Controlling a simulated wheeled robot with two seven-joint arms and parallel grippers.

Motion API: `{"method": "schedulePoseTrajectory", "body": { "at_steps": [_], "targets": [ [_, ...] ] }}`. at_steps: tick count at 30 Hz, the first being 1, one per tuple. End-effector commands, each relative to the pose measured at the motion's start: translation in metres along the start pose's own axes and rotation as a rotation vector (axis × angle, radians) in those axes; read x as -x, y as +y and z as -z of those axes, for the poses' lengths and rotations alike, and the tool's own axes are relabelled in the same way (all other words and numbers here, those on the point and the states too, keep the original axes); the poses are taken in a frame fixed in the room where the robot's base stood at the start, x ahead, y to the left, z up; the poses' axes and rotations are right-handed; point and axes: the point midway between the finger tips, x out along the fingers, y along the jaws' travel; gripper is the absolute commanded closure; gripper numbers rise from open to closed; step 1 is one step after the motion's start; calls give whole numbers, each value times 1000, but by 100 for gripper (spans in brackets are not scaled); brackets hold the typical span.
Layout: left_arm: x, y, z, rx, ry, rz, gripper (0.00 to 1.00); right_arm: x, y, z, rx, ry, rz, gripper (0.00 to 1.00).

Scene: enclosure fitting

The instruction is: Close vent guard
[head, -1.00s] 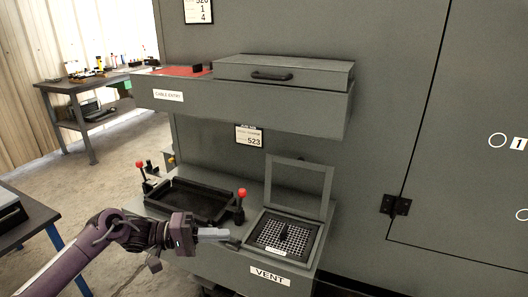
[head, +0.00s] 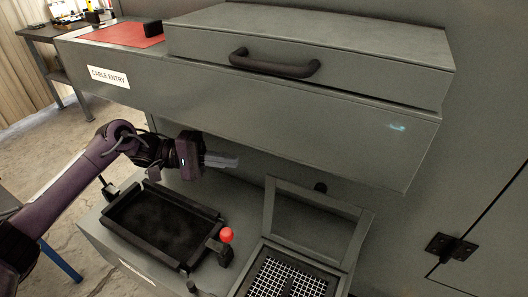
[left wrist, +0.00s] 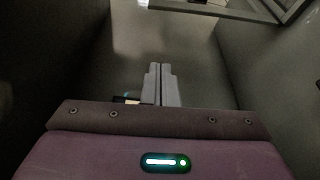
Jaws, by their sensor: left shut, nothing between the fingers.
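The vent guard (head: 312,218), a grey rectangular open frame, stands raised at the back of the vent. Below it the vent's white grille (head: 285,281) shows, cut off by the picture's lower edge. My left gripper (head: 222,160) is shut and empty, above the black tray and under the cable entry shelf, to the left of the guard and apart from it. In the left wrist view its closed fingers (left wrist: 160,84) point at grey surfaces; a grey frame edge at the upper right may be the guard. My right gripper is not in view.
The cable entry shelf (head: 250,105) with a handled grey lid (head: 310,45) overhangs the bench. A black tray (head: 160,222) and a red-knobbed clamp (head: 226,235) sit left of the vent. A black hinge (head: 450,247) is on the right panel.

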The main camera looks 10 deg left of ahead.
Motion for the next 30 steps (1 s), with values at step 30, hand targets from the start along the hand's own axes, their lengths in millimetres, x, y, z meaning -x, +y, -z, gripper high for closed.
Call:
{"method": "schedulePoseTrajectory", "body": {
  "at_steps": [30],
  "targets": [
    [-87,0,-38,0,1,1,100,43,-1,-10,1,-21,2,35]
  ]
}}
